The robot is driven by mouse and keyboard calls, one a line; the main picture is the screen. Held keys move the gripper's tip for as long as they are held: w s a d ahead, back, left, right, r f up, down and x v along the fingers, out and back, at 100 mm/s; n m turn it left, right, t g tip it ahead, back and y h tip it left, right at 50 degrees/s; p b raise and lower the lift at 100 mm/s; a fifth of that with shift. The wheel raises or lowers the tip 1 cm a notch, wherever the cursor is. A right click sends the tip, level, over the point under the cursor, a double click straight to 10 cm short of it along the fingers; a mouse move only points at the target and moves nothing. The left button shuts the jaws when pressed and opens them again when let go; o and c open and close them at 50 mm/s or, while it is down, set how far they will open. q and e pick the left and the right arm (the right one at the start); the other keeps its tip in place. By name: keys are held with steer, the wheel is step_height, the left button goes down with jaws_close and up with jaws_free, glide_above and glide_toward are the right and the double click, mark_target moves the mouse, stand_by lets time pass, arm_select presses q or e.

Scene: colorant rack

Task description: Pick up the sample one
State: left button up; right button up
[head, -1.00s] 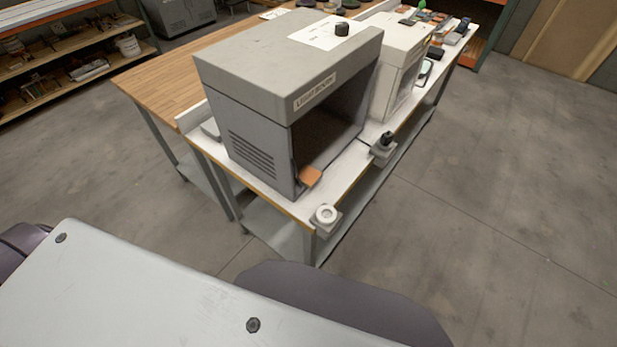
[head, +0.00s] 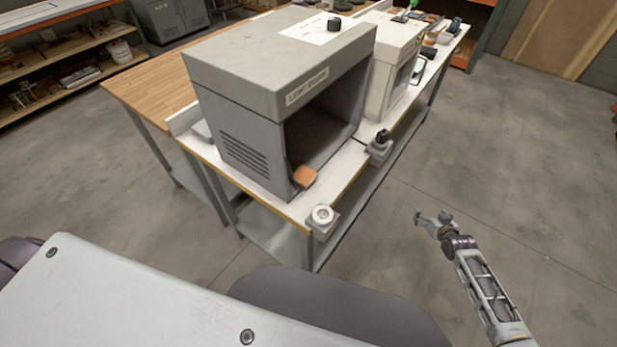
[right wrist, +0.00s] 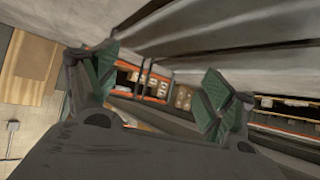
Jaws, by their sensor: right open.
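An orange flat piece (head: 305,175) rests at the open front of the grey light booth (head: 240,120), by its near side wall. I cannot tell whether it is sample one, as no such label is readable. My right gripper (head: 432,215) is to the right of the bench, over the grey floor, apart from the booth and the orange piece. It is open and empty. In the right wrist view its two green-padded fingers (right wrist: 158,88) stand wide apart with nothing between them. My left gripper is not in view.
The bench edge carries a white round fixture (head: 323,215) and a dark knob fixture (head: 381,142). A white box (head: 392,60) and several small items stand farther along. Wooden shelves (head: 70,60) are at the far left. The floor right of the bench is clear.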

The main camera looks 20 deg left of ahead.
steer(key=s+a+r+m+y, duration=0.1)
steer(key=a+r+m+y, duration=0.4)
steer(key=a+r, duration=1.15)
steer(key=s+a+r+m+g+y, duration=0.6)
steer(key=s+a+r+m, duration=0.6)
steer(key=m, duration=0.6)
steer(key=shift+s+a+m+g, duration=0.35)
steer(key=shift+s+a, duration=0.6)
steer(key=shift+s, duration=0.6)
steer(key=shift+a, duration=0.1)
